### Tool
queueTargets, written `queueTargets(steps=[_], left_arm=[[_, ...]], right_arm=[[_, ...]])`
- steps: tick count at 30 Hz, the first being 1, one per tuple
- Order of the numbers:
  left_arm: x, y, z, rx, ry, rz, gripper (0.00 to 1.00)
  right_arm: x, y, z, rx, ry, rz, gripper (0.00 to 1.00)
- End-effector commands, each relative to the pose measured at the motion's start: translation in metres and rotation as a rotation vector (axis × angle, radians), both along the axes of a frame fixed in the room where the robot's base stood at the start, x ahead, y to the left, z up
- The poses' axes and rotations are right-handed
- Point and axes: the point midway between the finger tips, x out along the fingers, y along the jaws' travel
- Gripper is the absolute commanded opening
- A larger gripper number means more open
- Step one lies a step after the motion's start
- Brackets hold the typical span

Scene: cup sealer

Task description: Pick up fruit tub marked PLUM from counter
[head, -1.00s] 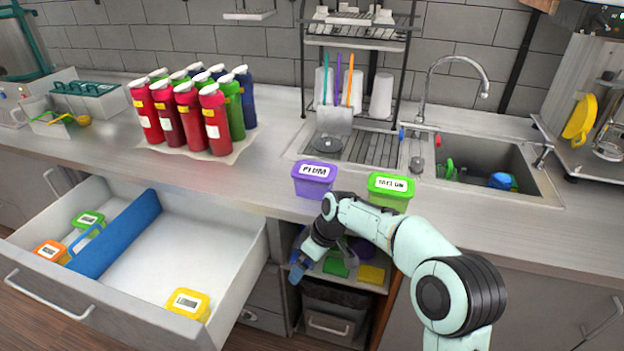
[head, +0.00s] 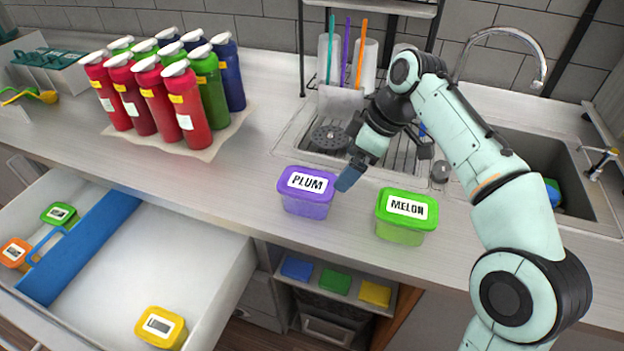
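The purple tub marked PLUM (head: 307,193) stands upright on the counter (head: 250,170), near its front edge. A green tub marked MELON (head: 406,216) stands to its right. My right gripper (head: 347,180) is above the counter between the two tubs, its blue fingertip pointing down just right of the PLUM tub's lid. Only one blue fingertip shows clearly, so its opening cannot be judged. It does not appear to hold anything. My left gripper is not in view.
An open drawer (head: 215,262) at lower left has a blue divider and several small tubs. Red, green and blue bottles (head: 165,90) stand on a mat at the back left. A sink (head: 570,190) and drying rack (head: 410,165) lie behind my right arm. Counter left of PLUM is clear.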

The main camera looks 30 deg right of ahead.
Motion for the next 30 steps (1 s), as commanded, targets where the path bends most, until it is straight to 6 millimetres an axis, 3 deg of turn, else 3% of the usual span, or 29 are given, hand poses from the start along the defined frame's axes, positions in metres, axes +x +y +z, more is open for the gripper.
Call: queueTargets(steps=[12, 20, 30], left_arm=[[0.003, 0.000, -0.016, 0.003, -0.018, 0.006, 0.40], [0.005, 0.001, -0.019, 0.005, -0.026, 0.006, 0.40], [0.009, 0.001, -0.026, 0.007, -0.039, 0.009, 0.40]], right_arm=[[0.018, 0.017, -0.063, 0.001, 0.003, 0.001, 1.00], [0.024, 0.022, -0.081, 0.000, 0.003, 0.001, 1.00], [0.037, 0.034, -0.122, 0.000, 0.001, 0.000, 1.00]])
